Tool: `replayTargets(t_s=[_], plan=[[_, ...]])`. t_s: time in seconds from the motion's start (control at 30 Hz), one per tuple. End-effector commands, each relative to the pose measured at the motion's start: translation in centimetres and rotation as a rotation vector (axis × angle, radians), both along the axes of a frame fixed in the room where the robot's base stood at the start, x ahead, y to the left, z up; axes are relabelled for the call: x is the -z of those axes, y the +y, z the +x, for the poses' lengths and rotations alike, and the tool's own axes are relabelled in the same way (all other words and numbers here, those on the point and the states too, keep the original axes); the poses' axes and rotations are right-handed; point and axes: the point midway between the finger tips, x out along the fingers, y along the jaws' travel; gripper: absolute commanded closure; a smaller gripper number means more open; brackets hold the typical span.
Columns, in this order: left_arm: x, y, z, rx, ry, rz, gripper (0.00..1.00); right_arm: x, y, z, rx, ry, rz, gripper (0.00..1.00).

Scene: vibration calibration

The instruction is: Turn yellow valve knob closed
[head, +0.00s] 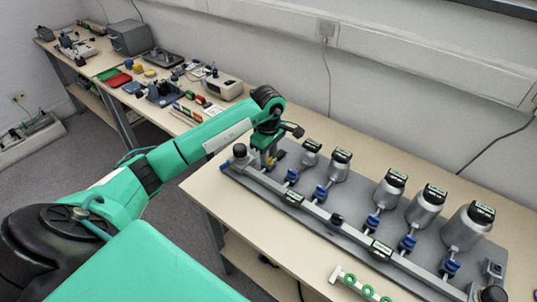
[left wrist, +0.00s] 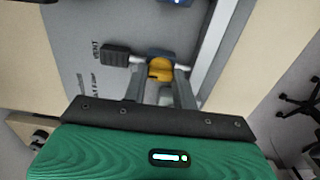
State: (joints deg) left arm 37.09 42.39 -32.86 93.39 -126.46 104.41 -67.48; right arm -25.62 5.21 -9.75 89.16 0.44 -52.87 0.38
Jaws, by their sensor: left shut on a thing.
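The yellow valve knob (left wrist: 160,70) shows in the left wrist view, between the two fingers of my left gripper (left wrist: 163,80). The gripper is shut on it from above. The knob sits on a short metal pipe with a black end piece (left wrist: 116,55) beside printed lettering on the grey plate (left wrist: 70,60). In the head view my left gripper (head: 265,158) is at the left end of the valve rig, and the knob is mostly hidden by it. My right gripper is not in view.
Several silver canisters (head: 340,165) with blue valves (head: 320,193) stand along the rig to the right. A long metal rail (head: 315,209) runs in front of them. A second table (head: 120,97) with tools and boxes stands at the back left.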

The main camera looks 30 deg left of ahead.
Motion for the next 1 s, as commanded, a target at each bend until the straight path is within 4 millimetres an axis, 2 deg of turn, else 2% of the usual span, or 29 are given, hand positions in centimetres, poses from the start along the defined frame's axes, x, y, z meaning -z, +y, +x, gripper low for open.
replayTargets(t_s=[0.37,1.0], plan=[[0.0,0.1,0.0,-0.1,0.001,0.002,0.95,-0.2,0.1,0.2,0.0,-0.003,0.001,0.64],[-0.1,0.1,0.1,-0.669,-0.001,0.001,0.95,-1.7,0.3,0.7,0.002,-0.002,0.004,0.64]])
